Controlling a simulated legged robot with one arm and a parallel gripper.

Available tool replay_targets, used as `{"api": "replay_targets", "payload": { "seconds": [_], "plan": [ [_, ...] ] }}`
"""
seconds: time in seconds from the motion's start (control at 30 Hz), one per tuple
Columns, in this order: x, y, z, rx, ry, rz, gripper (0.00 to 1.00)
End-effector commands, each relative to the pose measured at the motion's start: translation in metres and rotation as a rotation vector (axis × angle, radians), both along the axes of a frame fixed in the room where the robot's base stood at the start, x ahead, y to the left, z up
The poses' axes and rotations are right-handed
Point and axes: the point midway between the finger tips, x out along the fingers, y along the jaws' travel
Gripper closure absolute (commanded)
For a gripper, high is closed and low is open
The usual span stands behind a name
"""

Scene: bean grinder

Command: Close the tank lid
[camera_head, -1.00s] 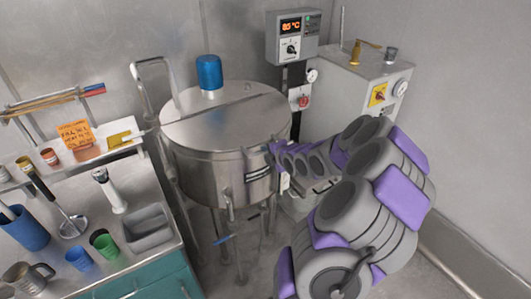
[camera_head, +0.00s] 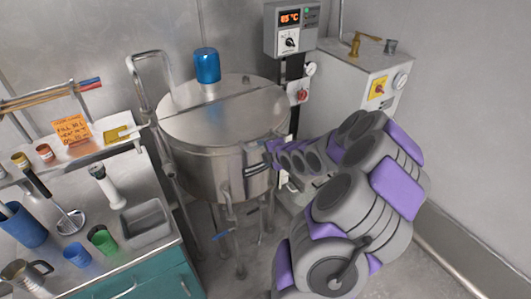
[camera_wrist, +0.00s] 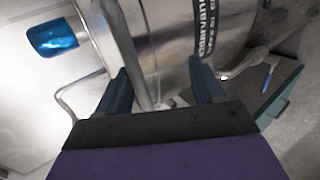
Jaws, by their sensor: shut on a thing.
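The steel tank (camera_head: 215,172) stands in the middle of the head view. Its round lid (camera_head: 225,120) lies flat across the top, with a straight seam between its front and back parts; I see no raised edge. My gripper (camera_head: 268,158) is at the tank's right front side, just below the rim, and the arm reaches in from the right. In the wrist view, my gripper's two dark blue fingers (camera_wrist: 163,88) stand on either side of a grey metal handle bar (camera_wrist: 128,45). The gripper is shut on this bar. Its far end and the contact are partly hidden.
A blue motor cap (camera_head: 206,64) stands on the tank's back part. A control box (camera_head: 291,30) and a pale cabinet (camera_head: 345,88) are behind to the right. A counter with a sink (camera_head: 146,222) and cups is at left. Floor shows below the tank.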

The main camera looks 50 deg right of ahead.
Motion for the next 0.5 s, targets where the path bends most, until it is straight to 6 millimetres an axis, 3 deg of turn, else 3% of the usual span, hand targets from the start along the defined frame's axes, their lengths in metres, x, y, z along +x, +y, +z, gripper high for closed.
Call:
{"api": "replay_targets", "payload": {
  "seconds": [0.5],
  "plan": [
    [-0.0076, -0.0002, -0.0007, 0.005, 0.010, -0.005, 0.59]
  ]
}}
